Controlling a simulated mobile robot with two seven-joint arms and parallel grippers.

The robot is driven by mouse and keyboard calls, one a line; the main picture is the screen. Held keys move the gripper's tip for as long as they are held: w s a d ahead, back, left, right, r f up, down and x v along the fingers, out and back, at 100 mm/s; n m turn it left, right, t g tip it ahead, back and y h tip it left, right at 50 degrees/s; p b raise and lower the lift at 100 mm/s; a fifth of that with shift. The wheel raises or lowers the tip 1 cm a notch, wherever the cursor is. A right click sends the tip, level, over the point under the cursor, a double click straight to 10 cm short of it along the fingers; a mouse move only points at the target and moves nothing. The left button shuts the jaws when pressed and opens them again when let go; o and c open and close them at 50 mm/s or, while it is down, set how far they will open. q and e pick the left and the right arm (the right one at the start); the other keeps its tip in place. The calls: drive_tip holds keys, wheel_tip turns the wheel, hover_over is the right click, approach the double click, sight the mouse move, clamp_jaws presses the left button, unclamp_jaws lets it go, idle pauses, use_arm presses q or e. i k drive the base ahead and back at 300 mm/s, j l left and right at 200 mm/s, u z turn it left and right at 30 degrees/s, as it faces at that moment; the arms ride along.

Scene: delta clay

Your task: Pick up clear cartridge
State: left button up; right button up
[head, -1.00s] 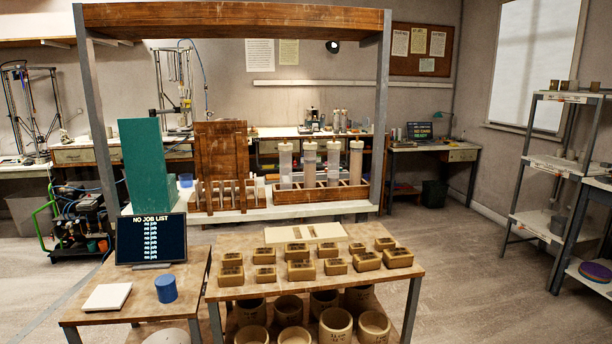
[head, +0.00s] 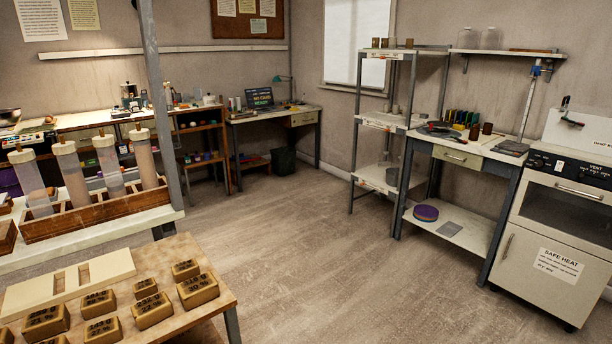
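Several clear tube cartridges with pale caps stand in a wooden rack (head: 95,212) on the white-topped bench at the left of the head view. The leftmost cartridge (head: 33,185) looks the clearest, with a whitish see-through body. The one beside it (head: 72,178) and the rightmost cartridge (head: 146,160) look pinkish-beige. The third cartridge (head: 108,166) is pale and greyish. They lean in the picture with the tilt of the view. Neither of my grippers shows in the head view.
A wooden table (head: 190,247) with several tan labelled blocks (head: 198,290) and a pale slotted board (head: 70,281) is at lower left. A grey post (head: 157,80) rises by the rack. Open floor (head: 300,240) fills the middle. A shelf unit (head: 385,120), a side bench (head: 455,155) and an oven (head: 560,230) stand at right.

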sight(167, 94)
drive_tip(key=i+l+z, duration=0.4)
drive_tip(key=i+z, duration=0.25)
drive_tip(key=i, duration=0.2)
drive_tip(key=i+z, duration=0.3)
drive_tip(key=i, duration=0.15)
drive_tip(key=i+j+u, duration=0.15)
drive_tip(key=i+u, duration=0.45)
drive_tip(key=u, duration=0.25)
drive_tip(key=i+u, duration=0.4)
drive_tip(key=i+l+u, duration=0.1)
drive_tip(key=u, duration=0.3)
drive_tip(key=i+j+u, duration=0.1)
drive_tip(key=i+u, duration=0.25)
drive_tip(key=i, duration=0.4)
drive_tip(key=i+l+u, duration=0.1)
drive_tip(key=i+u, duration=0.2)
drive_tip(key=i, duration=0.45)
drive_tip(key=i+u, duration=0.15)
drive_tip(key=i, duration=0.55)
drive_tip(key=i+l+u, duration=0.1)
drive_tip(key=i, duration=0.65)
drive_tip(key=i+u, duration=0.3)
drive_tip(key=i, duration=0.45)
drive_tip(key=i+u, duration=0.3)
drive_tip(key=i, duration=0.45)
